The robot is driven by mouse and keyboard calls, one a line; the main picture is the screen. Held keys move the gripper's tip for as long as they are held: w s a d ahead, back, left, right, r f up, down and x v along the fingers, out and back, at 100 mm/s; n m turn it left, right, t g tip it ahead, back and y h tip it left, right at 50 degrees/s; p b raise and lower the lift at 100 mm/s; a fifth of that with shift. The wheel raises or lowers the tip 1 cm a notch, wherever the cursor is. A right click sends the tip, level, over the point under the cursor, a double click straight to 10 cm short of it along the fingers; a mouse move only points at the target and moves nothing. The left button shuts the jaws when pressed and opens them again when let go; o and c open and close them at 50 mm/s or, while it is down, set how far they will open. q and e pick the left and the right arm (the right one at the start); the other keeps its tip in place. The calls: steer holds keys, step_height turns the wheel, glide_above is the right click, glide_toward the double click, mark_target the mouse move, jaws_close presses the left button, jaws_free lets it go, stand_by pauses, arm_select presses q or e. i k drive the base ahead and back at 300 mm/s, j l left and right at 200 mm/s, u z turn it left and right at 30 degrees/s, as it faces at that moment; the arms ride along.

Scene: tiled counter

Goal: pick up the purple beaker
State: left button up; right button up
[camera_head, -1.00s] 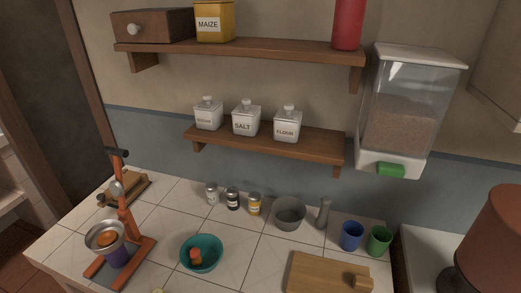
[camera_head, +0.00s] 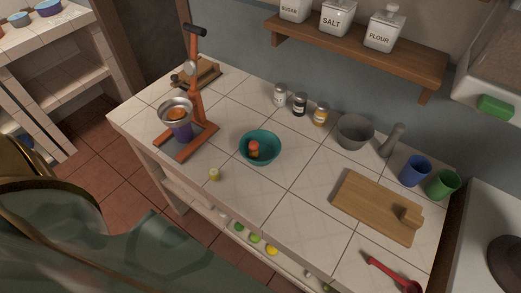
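The purple beaker (camera_head: 182,131) stands on the base of an orange juicer press (camera_head: 198,85) at the left end of the tiled counter. The press's metal bowl (camera_head: 175,111), with an orange piece in it, sits directly above the beaker and hides its top. Neither of my grippers can be made out. A blurred greenish shape fills the lower left of the view, and I cannot tell what it is.
A teal bowl (camera_head: 260,148) with fruit stands right of the press. A small yellowish item (camera_head: 214,174) lies near the front edge. A cutting board (camera_head: 374,207), grey bowl (camera_head: 355,132), blue cup (camera_head: 414,171) and green cup (camera_head: 443,184) stand farther right. Bare tiles lie between.

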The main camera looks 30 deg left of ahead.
mark_target(184, 135)
steer(key=u, duration=1.7)
